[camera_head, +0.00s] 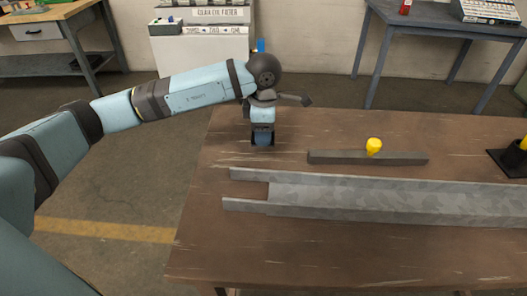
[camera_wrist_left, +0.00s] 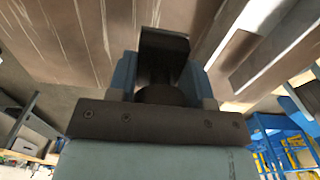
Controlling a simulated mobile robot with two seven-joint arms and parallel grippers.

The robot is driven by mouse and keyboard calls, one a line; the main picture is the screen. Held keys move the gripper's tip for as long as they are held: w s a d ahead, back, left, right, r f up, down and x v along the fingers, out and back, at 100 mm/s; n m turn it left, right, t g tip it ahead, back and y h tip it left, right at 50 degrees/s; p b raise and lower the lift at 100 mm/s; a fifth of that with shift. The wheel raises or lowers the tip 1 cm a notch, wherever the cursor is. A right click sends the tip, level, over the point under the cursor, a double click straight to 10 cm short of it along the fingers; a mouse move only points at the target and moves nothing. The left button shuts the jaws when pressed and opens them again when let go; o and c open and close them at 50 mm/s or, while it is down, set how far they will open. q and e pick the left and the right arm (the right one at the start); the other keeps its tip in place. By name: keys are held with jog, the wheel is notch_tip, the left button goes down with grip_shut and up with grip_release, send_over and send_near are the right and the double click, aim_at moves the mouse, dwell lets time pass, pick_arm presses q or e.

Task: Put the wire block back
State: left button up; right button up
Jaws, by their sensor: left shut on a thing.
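My left gripper (camera_head: 262,138) points down over the left back part of the brown table (camera_head: 340,262). It is shut on a dark block, which I take to be the wire block. In the left wrist view the dark block (camera_wrist_left: 164,48) sits between the two blue-grey fingers of the left gripper (camera_wrist_left: 168,85). In the head view the block is mostly hidden by the gripper, and I cannot tell whether it touches the table. My right gripper is not in view.
A long grey metal channel (camera_head: 370,204) lies across the table in front of the gripper. A grey bar (camera_head: 325,157) with a yellow knob (camera_head: 373,146) lies to the right. A black base (camera_head: 510,160) stands at the right edge. The front left is clear.

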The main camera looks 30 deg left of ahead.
aim_at(264, 162)
pick_arm(q)
jog(key=shift+f, duration=3.6)
jog(key=shift+f, duration=0.15)
jog(key=o, duration=1)
jog(key=shift+c, duration=0.2)
notch_tip(264, 162, up, 12)
jog(key=shift+r, duration=0.15)
jog(key=shift+s, duration=0.1)
